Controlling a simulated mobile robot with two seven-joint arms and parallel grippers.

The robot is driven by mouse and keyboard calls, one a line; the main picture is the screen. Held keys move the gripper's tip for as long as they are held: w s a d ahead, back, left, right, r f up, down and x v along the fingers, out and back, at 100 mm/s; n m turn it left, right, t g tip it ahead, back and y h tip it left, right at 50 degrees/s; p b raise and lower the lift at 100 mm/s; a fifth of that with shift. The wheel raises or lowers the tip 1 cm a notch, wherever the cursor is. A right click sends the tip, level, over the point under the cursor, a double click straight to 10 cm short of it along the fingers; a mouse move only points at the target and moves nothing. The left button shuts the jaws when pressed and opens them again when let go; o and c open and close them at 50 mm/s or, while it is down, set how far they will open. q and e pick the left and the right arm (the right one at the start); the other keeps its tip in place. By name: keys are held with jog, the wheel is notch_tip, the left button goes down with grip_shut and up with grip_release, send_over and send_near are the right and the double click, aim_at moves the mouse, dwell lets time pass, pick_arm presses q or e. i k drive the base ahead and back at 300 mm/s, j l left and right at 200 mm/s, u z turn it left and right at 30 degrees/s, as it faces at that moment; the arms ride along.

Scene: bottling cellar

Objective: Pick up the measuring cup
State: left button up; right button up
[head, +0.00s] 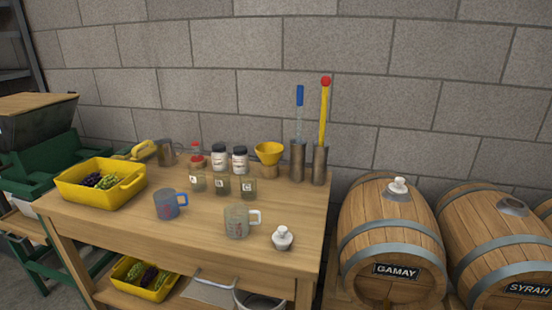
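Two measuring cups stand upright on the wooden table. One is a see-through cup with a blue handle and red markings (166,206), left of the middle near the front. The other is a see-through cup with a white handle and red markings (236,223), further right and closer to the front edge. Both handles point right. Neither of my grippers is in view, and nothing touches either cup.
A white stopper (282,239) sits right of the white-handled cup. Behind are jars labelled A (197,182), B and C, a yellow funnel (269,151) and tall metal cylinders (319,165). A yellow crate with grapes (112,201) is left. Barrels (392,235) stand right.

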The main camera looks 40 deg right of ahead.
aim_at(236, 216)
jog(key=z, duration=2.8)
jog(key=u, duration=2.05)
jog(key=i+j+z, duration=0.2)
jog(key=i+j, duration=0.05)
jog(key=j, duration=0.1)
